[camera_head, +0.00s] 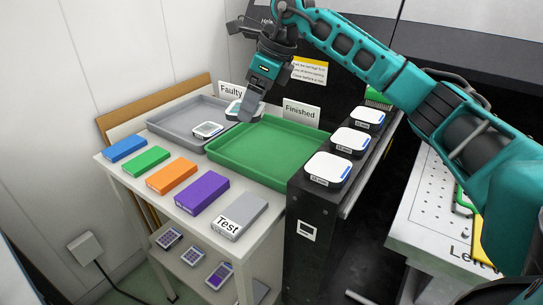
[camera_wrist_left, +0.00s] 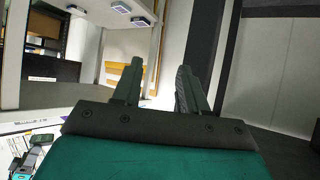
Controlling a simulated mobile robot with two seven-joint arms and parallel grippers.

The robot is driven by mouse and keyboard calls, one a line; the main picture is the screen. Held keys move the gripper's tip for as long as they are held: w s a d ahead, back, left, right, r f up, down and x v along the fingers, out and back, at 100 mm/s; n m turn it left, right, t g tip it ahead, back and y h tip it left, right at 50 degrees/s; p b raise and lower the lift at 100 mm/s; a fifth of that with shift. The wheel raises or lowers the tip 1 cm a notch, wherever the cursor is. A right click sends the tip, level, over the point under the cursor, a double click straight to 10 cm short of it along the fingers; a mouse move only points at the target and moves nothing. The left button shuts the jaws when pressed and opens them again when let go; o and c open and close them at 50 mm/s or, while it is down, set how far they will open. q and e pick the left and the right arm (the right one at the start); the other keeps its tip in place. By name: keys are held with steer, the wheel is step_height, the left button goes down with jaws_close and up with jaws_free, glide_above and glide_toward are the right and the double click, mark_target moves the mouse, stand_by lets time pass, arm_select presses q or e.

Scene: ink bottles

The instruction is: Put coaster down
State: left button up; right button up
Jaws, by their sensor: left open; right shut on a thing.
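My right gripper (camera_head: 248,108) reaches in from the right and is shut on a white coaster-like square (camera_head: 236,106). The held piece is partly hidden by the fingers. It is over the border between the grey tray (camera_head: 165,118) and the green tray (camera_head: 262,176); I cannot tell its exact height. A similar white square (camera_head: 207,130) lies in the grey tray. The green tray looks empty. My left gripper (camera_wrist_left: 160,88) shows in the left wrist view, open and empty, away from the trays.
Several more white squares (camera_head: 328,169) stand in a row on the black ledge at right. Blue, green, orange, purple and grey "Test" boxes (camera_head: 240,217) line the table's front. "Faulty" (camera_head: 231,89) and "Finished" (camera_head: 301,111) signs stand behind the trays.

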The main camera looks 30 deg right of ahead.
steer(key=w+d+r+m+h+b, duration=0.3)
steer(key=d+r+m+h, duration=0.3)
steer(key=m, duration=0.7)
steer(key=y+b, duration=0.1)
steer(key=b, duration=0.2)
glide_above(272, 152)
steer(key=s, duration=0.1)
steer(key=shift+t, duration=0.3)
steer(key=f, duration=1.5)
steer(key=shift+s+a+f, duration=0.1)
steer(key=shift+a+f, duration=0.15)
steer(key=shift+f+b, duration=0.3)
steer(key=shift+f, duration=0.55)
steer(key=shift+f+b, duration=0.35)
steer(key=shift+f, duration=1.35)
steer(key=shift+f, duration=0.15)
steer(key=o, duration=1.1)
